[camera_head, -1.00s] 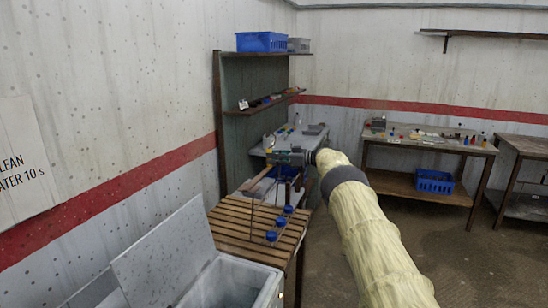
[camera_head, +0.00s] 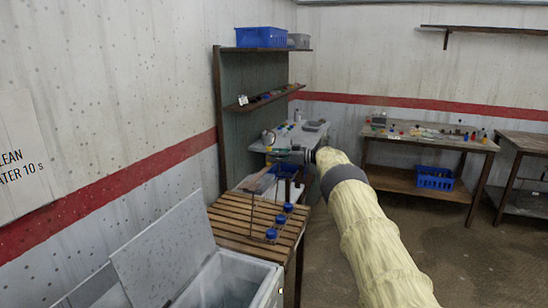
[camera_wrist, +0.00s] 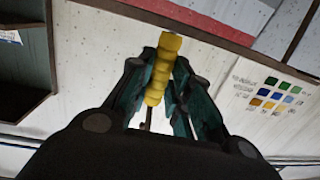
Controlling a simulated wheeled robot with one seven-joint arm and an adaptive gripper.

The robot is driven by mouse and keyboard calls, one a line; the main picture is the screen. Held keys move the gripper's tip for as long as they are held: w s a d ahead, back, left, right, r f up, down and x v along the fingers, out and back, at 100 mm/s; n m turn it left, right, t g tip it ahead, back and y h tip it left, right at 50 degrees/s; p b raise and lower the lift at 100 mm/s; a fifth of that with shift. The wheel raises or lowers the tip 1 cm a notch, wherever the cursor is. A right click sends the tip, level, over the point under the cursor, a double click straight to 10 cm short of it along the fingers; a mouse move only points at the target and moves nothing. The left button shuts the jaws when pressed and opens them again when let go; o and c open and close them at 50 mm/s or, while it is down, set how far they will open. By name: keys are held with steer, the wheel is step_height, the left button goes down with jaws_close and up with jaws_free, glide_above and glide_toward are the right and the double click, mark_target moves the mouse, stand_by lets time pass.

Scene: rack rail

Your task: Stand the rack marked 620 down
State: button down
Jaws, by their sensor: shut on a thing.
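My gripper (camera_head: 276,153) is above the far end of a slatted wooden bench in the head view. In the wrist view my gripper (camera_wrist: 155,85) is shut on a yellow ribbed grip (camera_wrist: 163,62). Thin dark rods (camera_head: 251,214) hang below the gripper toward the slats, with a row of blue caps (camera_head: 281,218) beside them; this looks like the held rack. I cannot tell whether its foot touches the slats. No 620 marking is readable.
The slatted bench (camera_head: 228,221) has bare slats to the left of the rods. An open grey chest (camera_head: 265,282) stands in front of it. A shelf unit (camera_head: 235,105) and a cluttered table (camera_head: 308,134) are behind. Another table (camera_head: 440,145) is at the right.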

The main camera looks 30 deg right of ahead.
steer(key=shift+f, duration=0.1)
steer(key=c, duration=1.2)
jaws_free()
steer(key=shift+c, duration=0.2)
steer(key=shift+o, duration=1.3)
steer(key=shift+f, duration=0.1)
steer(key=o, duration=1)
steer(key=shift+s+d, duration=0.1)
steer(key=p+v, duration=0.1)
steer(key=v, duration=0.3)
steer(key=p+v, duration=0.1)
steer(key=v, duration=0.2)
steer(key=f+p+v, duration=0.1)
steer(key=v, duration=0.3)
steer(key=shift+s+d+r, duration=0.1)
steer(key=shift+s+d, duration=0.1)
steer(key=shift+s, duration=0.05)
